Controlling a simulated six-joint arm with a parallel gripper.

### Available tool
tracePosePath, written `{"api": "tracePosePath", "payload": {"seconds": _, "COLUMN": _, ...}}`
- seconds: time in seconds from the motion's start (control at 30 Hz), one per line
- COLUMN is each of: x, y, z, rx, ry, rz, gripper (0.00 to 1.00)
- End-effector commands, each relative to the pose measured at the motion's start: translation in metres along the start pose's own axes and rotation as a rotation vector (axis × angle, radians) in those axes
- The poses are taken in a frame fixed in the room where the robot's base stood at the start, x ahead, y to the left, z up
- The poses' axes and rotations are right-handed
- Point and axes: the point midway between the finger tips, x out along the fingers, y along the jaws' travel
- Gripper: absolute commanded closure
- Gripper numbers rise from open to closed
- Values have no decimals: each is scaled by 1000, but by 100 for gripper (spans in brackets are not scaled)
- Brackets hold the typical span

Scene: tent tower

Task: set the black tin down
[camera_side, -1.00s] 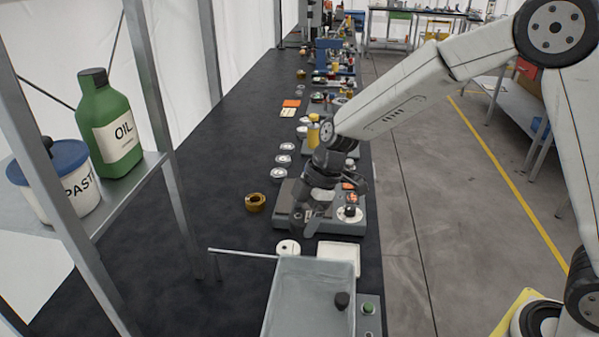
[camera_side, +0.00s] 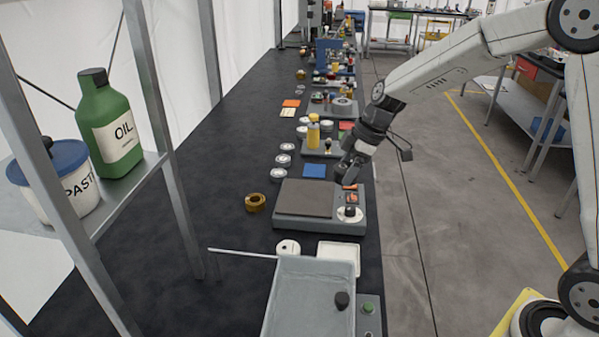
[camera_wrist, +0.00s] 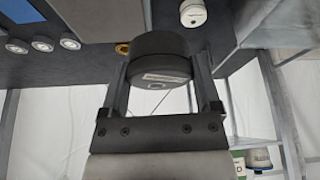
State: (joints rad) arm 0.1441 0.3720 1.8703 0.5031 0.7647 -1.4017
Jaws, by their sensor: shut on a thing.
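The black tin (camera_wrist: 158,58) is a short dark cylinder with a pale label strip, seen close up in the wrist view. My gripper (camera_wrist: 160,78) is shut on it, with one finger on either side. In the side view my gripper (camera_side: 350,170) is over the right edge of the bench, just behind the grey device with a flat plate (camera_side: 308,198). In that view the tin cannot be clearly told from the dark gripper.
A brass ring (camera_side: 255,202) lies left of the device. A white round tin (camera_side: 288,248), a white tray (camera_side: 340,257) and a grey bin (camera_side: 305,297) are in front. A blue square (camera_side: 315,171) and several small tins lie behind. The bench's left side is clear.

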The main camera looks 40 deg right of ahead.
Motion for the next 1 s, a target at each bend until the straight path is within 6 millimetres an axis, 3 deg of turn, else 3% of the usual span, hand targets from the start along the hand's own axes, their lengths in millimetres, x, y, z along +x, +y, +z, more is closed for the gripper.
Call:
{"api": "tracePosePath", "payload": {"seconds": 0.77, "x": 57, "y": 69, "z": -34, "rx": -1, "ry": 0, "rz": -1, "gripper": 81}}
{"api": "tracePosePath", "payload": {"seconds": 1.0, "x": 85, "y": 86, "z": -36, "rx": -1, "ry": -1, "rz": -2, "gripper": 81}}
